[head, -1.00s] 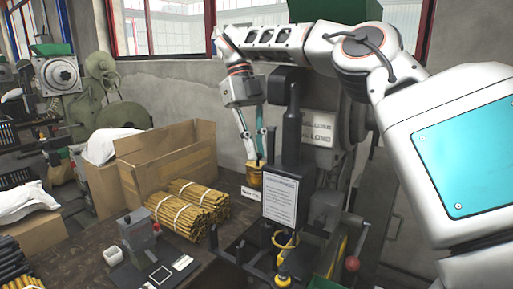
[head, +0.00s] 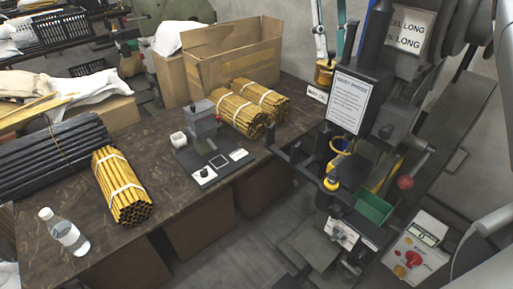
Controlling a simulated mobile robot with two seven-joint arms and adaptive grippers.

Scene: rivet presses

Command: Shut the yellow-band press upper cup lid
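The large dark press (head: 372,75) stands at the right, with a white printed sheet on its front and yellow parts low down. A small yellow cup (head: 325,74) shows behind and left of the sheet, beside a white label. A second yellow cup-like part (head: 340,160) sits lower, partly hidden by the press. My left gripper is not in view.
The dark bench (head: 165,175) holds pencil bundles (head: 122,188), a bottle (head: 64,232), a small grey press (head: 204,125) and a cardboard box (head: 225,60). A green tray (head: 374,207) and control box (head: 415,248) are at the lower right.

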